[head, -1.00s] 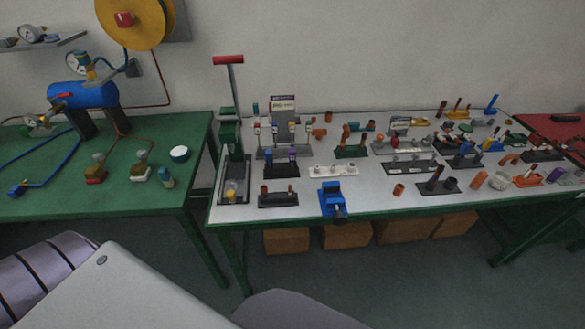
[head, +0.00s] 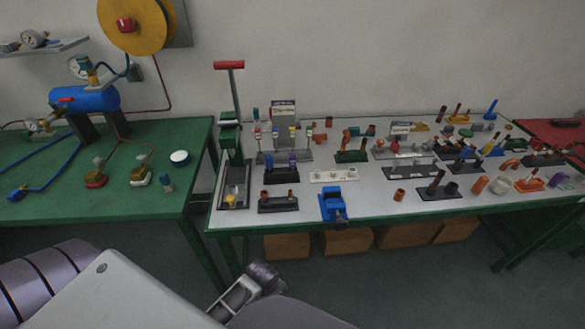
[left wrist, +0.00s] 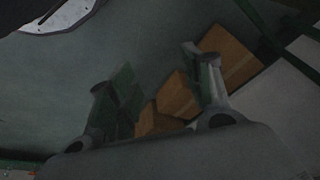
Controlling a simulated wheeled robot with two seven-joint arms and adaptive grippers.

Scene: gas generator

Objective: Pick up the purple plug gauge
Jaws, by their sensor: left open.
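A small purple piece (head: 293,159) stands upright beside a blue one in a dark block (head: 283,175), left of centre on the grey table in the head view. Another purple piece (head: 556,180) is at the table's right end. Both are too small to tell which is the plug gauge. My left gripper (left wrist: 155,82) is open and empty in the left wrist view, over the floor and the brown boxes. Part of my left arm shows at the bottom of the head view, in front of and below the table, far from both purple pieces. My right gripper is not visible.
A blue vise (head: 333,203) sits at the grey table's (head: 370,204) front edge. A tall green press (head: 230,140) stands at its left end. Several holders and fittings crowd the top. Brown boxes (head: 348,241) lie underneath. A green table (head: 100,207) is at left.

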